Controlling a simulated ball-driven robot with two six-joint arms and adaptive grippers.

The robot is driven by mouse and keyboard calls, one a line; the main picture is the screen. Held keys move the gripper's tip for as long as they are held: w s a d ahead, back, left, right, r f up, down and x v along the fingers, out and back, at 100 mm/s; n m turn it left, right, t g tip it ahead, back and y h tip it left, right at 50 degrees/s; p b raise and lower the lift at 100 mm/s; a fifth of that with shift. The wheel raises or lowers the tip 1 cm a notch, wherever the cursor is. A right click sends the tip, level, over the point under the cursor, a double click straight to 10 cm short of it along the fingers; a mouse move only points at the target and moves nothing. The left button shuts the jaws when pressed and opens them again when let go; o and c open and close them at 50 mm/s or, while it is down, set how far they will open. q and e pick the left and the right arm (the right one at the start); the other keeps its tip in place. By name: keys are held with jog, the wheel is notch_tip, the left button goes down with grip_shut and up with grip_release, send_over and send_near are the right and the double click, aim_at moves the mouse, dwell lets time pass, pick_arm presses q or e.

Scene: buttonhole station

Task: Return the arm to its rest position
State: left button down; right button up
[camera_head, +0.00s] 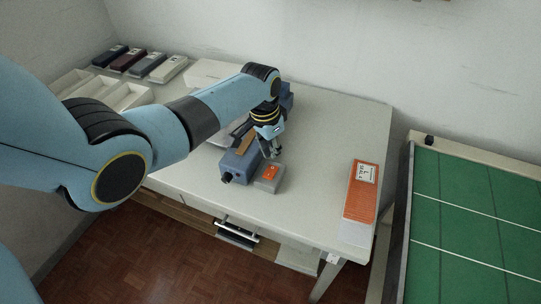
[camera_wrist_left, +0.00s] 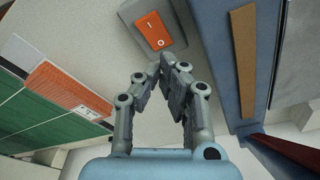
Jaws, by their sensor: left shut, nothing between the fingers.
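My left arm reaches in from the left over the white table (camera_head: 320,190). My left gripper (camera_head: 275,155) is at the front of the blue-grey machine (camera_head: 238,164), above the small grey switch box with an orange rocker (camera_head: 269,174). In the left wrist view my left gripper (camera_wrist_left: 160,65) shows its fingertips together with nothing between them. The switch box (camera_wrist_left: 157,30) lies just beyond the tips, and I cannot tell whether they touch it. The machine's side (camera_wrist_left: 245,60) runs along the right of that view. My right gripper is not in view.
An orange and white box (camera_head: 361,195) lies at the table's right edge. Several dark and light cases (camera_head: 150,65) and a white compartment tray (camera_head: 125,97) stand at the back left. A green gridded surface (camera_head: 480,205) is on the right. The table between machine and orange box is clear.

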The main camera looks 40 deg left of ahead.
pick_arm(q)
jog(key=shift+r+p, duration=0.7)
jog(key=shift+r, duration=0.25)
jog(key=shift+f, duration=0.1)
